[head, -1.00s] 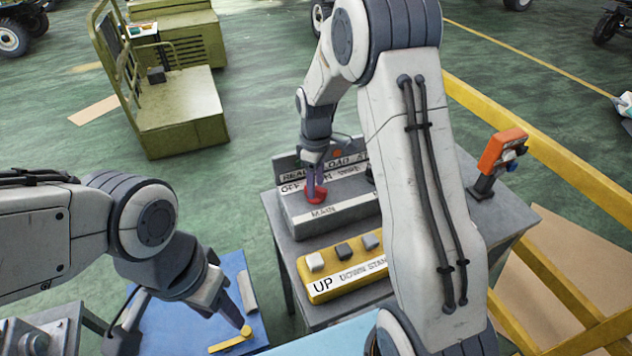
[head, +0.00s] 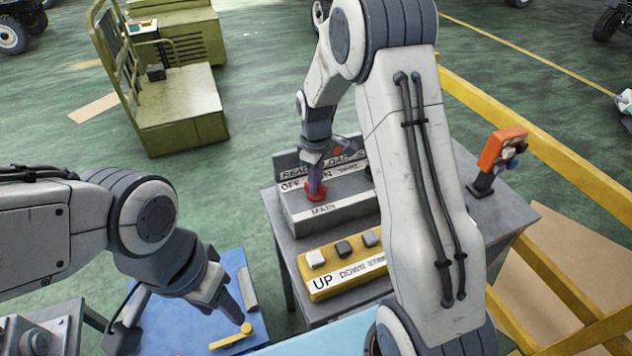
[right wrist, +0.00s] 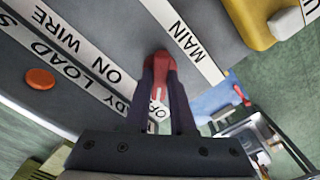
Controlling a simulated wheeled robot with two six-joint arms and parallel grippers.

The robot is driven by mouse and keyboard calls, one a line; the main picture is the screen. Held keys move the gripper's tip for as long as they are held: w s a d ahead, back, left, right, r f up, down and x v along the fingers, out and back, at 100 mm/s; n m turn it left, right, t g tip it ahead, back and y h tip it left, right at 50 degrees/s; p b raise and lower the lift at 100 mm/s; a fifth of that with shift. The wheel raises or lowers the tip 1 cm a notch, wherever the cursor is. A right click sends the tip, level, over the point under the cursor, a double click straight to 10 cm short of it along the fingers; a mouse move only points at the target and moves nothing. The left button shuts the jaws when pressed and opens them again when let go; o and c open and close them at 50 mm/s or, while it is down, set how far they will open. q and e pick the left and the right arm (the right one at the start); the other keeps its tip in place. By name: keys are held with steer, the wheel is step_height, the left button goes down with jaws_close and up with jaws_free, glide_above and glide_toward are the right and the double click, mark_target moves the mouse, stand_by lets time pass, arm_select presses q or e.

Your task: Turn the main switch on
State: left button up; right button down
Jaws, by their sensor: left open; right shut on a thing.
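The main switch is a red knob (head: 315,193) on a grey box (head: 345,204) with a MAIN label below it and OFF and ON labels above it. My right gripper (right wrist: 160,66) points down with its fingers shut on either side of the red knob, which also shows in the right wrist view (right wrist: 158,80). There the knob's white-marked end lies by the partly hidden OFF label (right wrist: 158,104), and the ON label (right wrist: 108,72) is to its left. My left gripper (head: 238,314) is open and empty above a blue mat (head: 190,318).
A yellow panel (head: 322,290) with several push buttons sits in front of the grey box. An orange-headed control (head: 500,148) stands at the right of the table. A yellow piece (head: 232,340) lies on the mat near my left gripper. My right arm hides part of the panel.

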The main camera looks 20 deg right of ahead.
steer(key=m, duration=0.3)
steer(key=shift+m, duration=0.4)
steer(key=m, duration=0.4)
steer(key=shift+m+p, duration=0.3)
steer(key=m, duration=0.4)
steer(key=shift+w+m, duration=0.1)
steer(key=shift+m, duration=2.3)
steer(key=shift+r, duration=0.1)
steer(key=c, duration=0.8)
jaws_free()
steer(key=shift+o, duration=0.2)
